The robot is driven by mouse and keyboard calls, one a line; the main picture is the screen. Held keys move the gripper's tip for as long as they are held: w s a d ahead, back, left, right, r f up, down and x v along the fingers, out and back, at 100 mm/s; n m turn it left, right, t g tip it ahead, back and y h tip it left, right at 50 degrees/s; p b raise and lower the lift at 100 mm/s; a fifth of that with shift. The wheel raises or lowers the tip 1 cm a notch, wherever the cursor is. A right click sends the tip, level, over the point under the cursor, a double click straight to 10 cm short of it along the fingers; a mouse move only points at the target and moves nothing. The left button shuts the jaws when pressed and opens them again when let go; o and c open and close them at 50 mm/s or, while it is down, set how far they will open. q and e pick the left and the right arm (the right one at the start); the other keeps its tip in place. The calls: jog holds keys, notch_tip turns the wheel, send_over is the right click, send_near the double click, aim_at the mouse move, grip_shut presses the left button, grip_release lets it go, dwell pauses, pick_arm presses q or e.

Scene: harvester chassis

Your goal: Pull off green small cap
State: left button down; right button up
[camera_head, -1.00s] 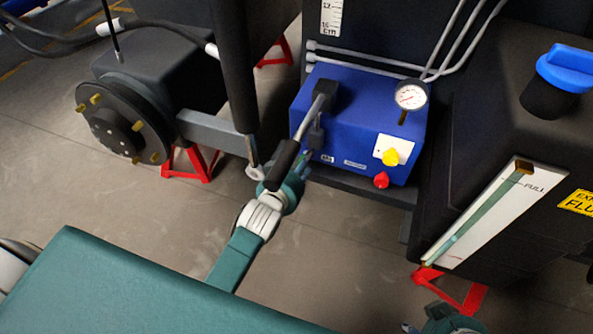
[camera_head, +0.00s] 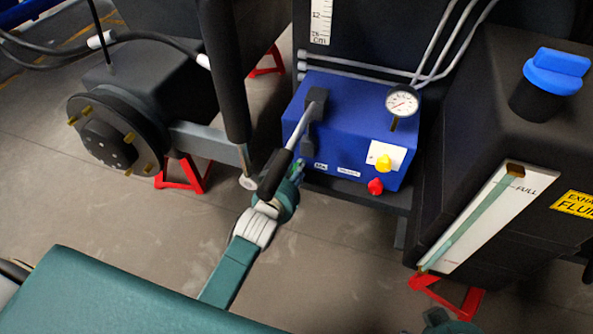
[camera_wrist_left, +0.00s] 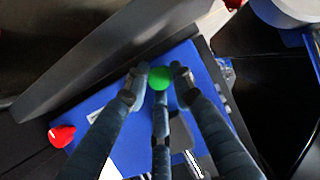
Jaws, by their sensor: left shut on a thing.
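The green small cap (camera_wrist_left: 160,78) shows in the left wrist view as a round green knob between my fingertips, in front of the blue box (camera_wrist_left: 185,62). My left gripper (camera_wrist_left: 160,76) is shut on it. I cannot tell whether the cap is still seated. In the head view my left gripper (camera_head: 298,172) is at the lower left front of the blue box (camera_head: 350,105), under its black lever handle, and the cap is mostly hidden. Part of my right arm's end (camera_head: 440,322) shows at the bottom edge; its fingers are unclear.
A yellow knob (camera_head: 383,163) and a red knob (camera_head: 376,186) sit on the box's right front, below a pressure gauge (camera_head: 402,101). A black lever (camera_head: 275,172) and a dark cylinder (camera_head: 224,75) stand close to my left gripper. A black tank (camera_head: 505,130) is at right.

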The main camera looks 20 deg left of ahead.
pick_arm(q)
jog(key=shift+w+a+r, duration=0.2)
jog(key=shift+r, duration=0.3)
pick_arm(e)
jog(key=shift+r, duration=0.1)
pick_arm(q)
jog(key=shift+s+p, duration=0.4)
jog(key=shift+p, duration=0.05)
jog(key=shift+s+a+p, duration=0.15)
jog(key=shift+s+p, duration=0.25)
jog(key=shift+s, duration=0.4)
jog(key=shift+s+d+f+p, duration=0.15)
jog(key=shift+s+p, duration=0.1)
jog(key=shift+s, duration=0.25)
jog(key=shift+s+d+f+p, duration=0.1)
jog(key=shift+s+f+p, duration=0.1)
jog(key=shift+s, duration=0.25)
pick_arm(e)
jog(key=shift+w+a+f, duration=0.15)
jog(key=shift+w+f, duration=0.4)
